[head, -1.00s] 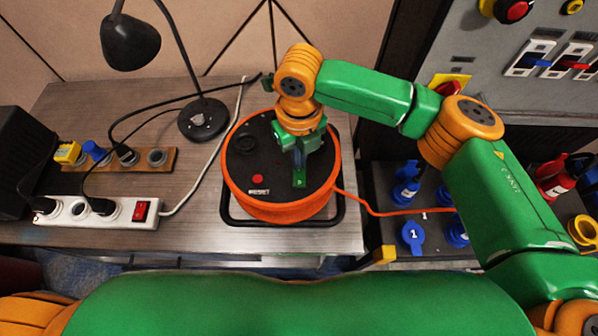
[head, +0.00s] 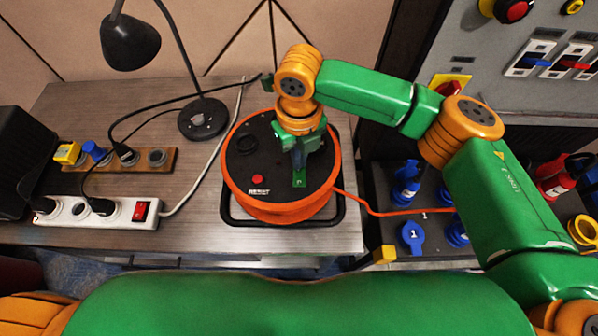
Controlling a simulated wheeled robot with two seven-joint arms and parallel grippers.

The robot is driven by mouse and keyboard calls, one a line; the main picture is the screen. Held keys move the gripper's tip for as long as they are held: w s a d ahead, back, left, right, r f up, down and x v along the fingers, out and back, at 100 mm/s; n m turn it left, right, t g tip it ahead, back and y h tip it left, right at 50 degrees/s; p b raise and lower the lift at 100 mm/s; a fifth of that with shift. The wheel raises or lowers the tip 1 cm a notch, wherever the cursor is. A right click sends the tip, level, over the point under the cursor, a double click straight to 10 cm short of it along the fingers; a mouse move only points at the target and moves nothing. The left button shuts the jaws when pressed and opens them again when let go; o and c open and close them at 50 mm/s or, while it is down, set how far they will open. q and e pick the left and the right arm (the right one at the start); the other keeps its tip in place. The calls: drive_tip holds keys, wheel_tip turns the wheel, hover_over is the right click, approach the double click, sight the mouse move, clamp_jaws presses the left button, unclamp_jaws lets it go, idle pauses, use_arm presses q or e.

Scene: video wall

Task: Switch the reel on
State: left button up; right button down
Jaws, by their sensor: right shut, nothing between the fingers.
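The reel (head: 235,180) is a round drum with a black top and an orange cable wound around its side. It sits on a black frame on the table, near the right edge. A red button (head: 257,180) shows on its top, left of my gripper, with a white "RESET" label below it. My right gripper (head: 299,182) points down over the right part of the reel's top, shut and empty. Its fingertips are at or just above the black surface; I cannot tell if they touch. The gripper hides part of the top beneath it. My left gripper is not in view.
A white power strip (head: 75,211) with a red switch and a wooden socket board (head: 160,167) lie at the left. A black lamp (head: 131,45) stands behind. The orange cable runs right to a box with blue sockets (head: 425,195). A grey panel (head: 480,45) stands at upper right.

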drive_tip(key=shift+f+b, duration=0.45)
drive_tip(key=shift+f, duration=0.5)
idle(0.3)
drive_tip(key=shift+r, duration=0.1)
wheel_tip(320, 180, up, 7)
drive_tip(key=p, duration=0.8)
